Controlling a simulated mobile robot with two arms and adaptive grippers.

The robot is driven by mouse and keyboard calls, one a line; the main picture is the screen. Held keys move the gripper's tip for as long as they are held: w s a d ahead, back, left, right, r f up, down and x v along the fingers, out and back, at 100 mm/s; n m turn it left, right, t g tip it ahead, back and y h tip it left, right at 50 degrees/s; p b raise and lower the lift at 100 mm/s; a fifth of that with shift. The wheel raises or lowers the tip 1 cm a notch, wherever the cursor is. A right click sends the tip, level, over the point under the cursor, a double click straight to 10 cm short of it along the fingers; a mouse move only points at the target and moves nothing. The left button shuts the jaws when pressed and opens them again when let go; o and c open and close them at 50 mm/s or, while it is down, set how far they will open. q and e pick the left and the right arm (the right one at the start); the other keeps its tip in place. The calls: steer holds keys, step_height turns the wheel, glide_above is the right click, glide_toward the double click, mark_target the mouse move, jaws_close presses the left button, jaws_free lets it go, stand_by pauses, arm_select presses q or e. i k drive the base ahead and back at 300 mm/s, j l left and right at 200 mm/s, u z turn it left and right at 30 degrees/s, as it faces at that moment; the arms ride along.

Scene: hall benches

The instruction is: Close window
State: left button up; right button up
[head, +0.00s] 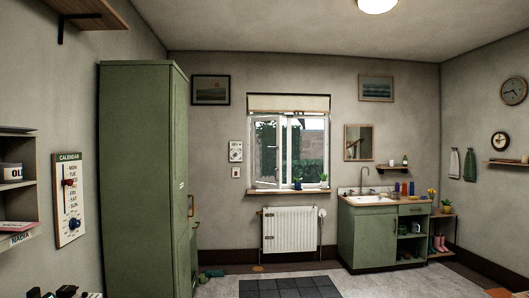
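The window (284,150) is in the far wall, in the middle of the head view, with a white frame and a rolled cream blind (288,103) at its top. Its left sash (279,150) looks swung inward into the room, standing at an angle to the frame. The right sash looks flush with the frame. Neither of my grippers is in view, and the window is across the room from me.
A wooden sill (288,192) with small potted plants runs under the window, above a white radiator (290,230). A tall green cabinet (140,180) stands at left, a green sink unit (375,235) at right.

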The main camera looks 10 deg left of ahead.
mark_target(279, 171)
steer(key=i+u, duration=0.15)
steer(key=i, duration=6.45)
steer(key=l, duration=0.1)
